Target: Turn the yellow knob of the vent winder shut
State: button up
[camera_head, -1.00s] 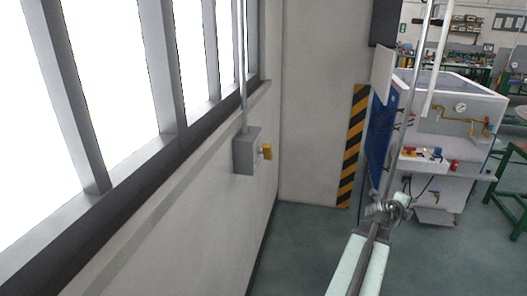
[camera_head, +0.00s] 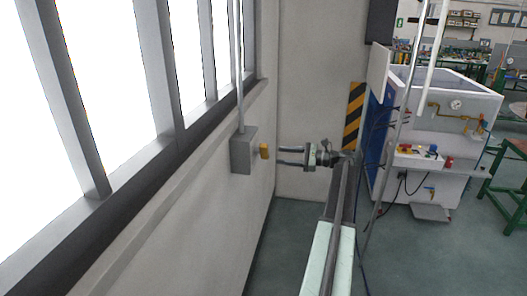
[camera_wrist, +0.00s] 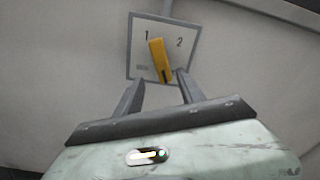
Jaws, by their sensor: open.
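The vent winder is a grey box (camera_head: 241,152) on the left wall below the window, with a rod running up from it. Its yellow knob (camera_head: 264,151) sticks out to the right. In the wrist view the yellow knob (camera_wrist: 159,60) is a bar on a plate (camera_wrist: 140,64) marked 1 and 2, its top leaning slightly left toward the 1. My gripper (camera_head: 281,156) is open and points left at the knob, its fingertips just short of it. In the wrist view my gripper (camera_wrist: 160,80) has its fingers on either side below the knob, with nothing between them.
The window frame (camera_head: 170,100) and wall run along the left. A green-legged table (camera_head: 508,165) is at far right. The floor below the knob is clear.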

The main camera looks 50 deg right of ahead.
aim_at(268, 151)
jog(key=shift+n+y, duration=0.3)
jog(key=shift+y, duration=0.2)
jog(key=x, duration=0.2)
jog(key=r+x, duration=0.1)
jog(key=x, duration=0.5)
jog(key=shift+a+r, duration=0.1)
jog(key=shift+r, duration=0.1)
grip_shut()
